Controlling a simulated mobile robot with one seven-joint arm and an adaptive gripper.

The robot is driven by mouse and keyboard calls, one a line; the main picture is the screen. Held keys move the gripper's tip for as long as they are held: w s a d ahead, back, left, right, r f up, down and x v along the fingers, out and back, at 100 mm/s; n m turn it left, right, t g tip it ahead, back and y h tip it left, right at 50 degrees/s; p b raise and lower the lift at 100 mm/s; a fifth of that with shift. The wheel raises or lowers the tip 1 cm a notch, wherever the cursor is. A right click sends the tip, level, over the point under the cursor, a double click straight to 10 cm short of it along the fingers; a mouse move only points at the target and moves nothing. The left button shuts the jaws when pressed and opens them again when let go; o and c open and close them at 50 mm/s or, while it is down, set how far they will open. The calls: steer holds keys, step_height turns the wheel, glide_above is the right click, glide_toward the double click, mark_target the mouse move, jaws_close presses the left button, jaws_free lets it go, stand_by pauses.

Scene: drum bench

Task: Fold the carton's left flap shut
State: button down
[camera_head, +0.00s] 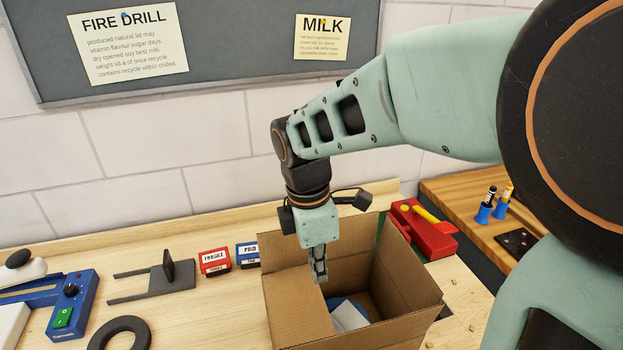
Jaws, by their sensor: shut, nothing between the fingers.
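The brown carton (354,331) stands on the bench at the lower middle of the head view. Its left flap (297,308) lies over the left part of the opening, roughly level. The back flap (281,248) and the right flap (411,274) stand up. A white and blue item (347,314) shows inside through the open right part. My gripper (320,278) is shut and empty, pointing down at the inner edge of the left flap. I cannot tell whether the fingertips touch the flap.
Two stamp boxes, red (214,262) and blue (247,256), stand behind left of the carton. A red toolbox (422,233) with a yellow handle stands right behind it. A grey bracket (154,281), a black ring (121,333) and a blue switch box (73,306) lie left.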

mark_target(324, 302)
steer(key=f+b, duration=0.1)
steer(key=f, duration=0.1)
steer(key=f+b, duration=0.2)
steer(key=f, duration=0.1)
steer(key=f+b, duration=0.2)
steer(key=shift+w+d+f, duration=0.1)
steer(key=shift+d+f, duration=0.2)
steer(key=shift+d, duration=0.05)
steer(key=shift+f, duration=0.1)
steer(key=shift+d+f+b, duration=0.15)
steer(key=shift+f+b, duration=0.3)
steer(key=shift+f, duration=0.25)
steer(key=shift+r, duration=0.1)
steer(key=shift+w, duration=0.1)
